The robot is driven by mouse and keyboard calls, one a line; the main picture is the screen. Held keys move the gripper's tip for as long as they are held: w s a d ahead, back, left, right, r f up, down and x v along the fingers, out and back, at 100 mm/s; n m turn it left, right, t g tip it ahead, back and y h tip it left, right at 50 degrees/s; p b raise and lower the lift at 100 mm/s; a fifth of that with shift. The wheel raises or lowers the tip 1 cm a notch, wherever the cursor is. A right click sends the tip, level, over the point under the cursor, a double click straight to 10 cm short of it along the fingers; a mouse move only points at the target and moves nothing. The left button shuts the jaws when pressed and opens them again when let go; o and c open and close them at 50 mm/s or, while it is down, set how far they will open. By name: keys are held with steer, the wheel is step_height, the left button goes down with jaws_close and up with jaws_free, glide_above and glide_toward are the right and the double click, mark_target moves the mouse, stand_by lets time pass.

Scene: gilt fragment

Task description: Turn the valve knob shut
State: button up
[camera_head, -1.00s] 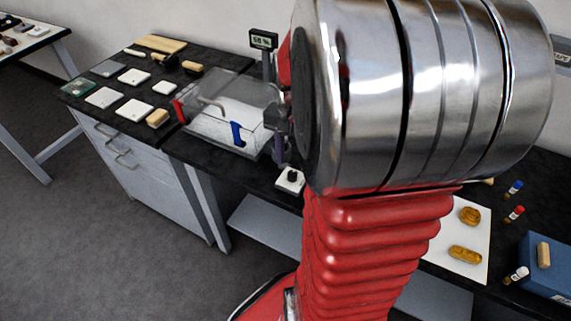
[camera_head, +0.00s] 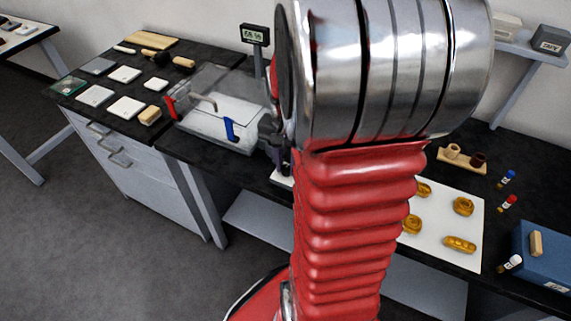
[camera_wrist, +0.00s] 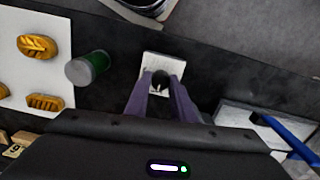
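The valve knob (camera_wrist: 160,82) is small and dark, on a square white base plate (camera_wrist: 171,66) on the black bench. In the head view only a corner of the base (camera_head: 281,180) shows; my arm hides the knob. My gripper (camera_wrist: 161,78) points down at the knob with two purple fingers apart, one on each side of it in the wrist view. I cannot tell whether the fingertips touch the knob or how far down they reach beside it.
A clear box (camera_head: 212,110) with blue and red handles stands close to the left of the gripper in the head view. A white sheet (camera_head: 440,243) with several golden pieces lies right.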

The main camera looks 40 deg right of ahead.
jaws_close()
steer(key=shift+n, duration=0.5)
steer(key=o, duration=0.5)
jaws_free()
step_height(320, 180, up, 14)
steer(key=shift+f, duration=0.15)
stand_by(0.6)
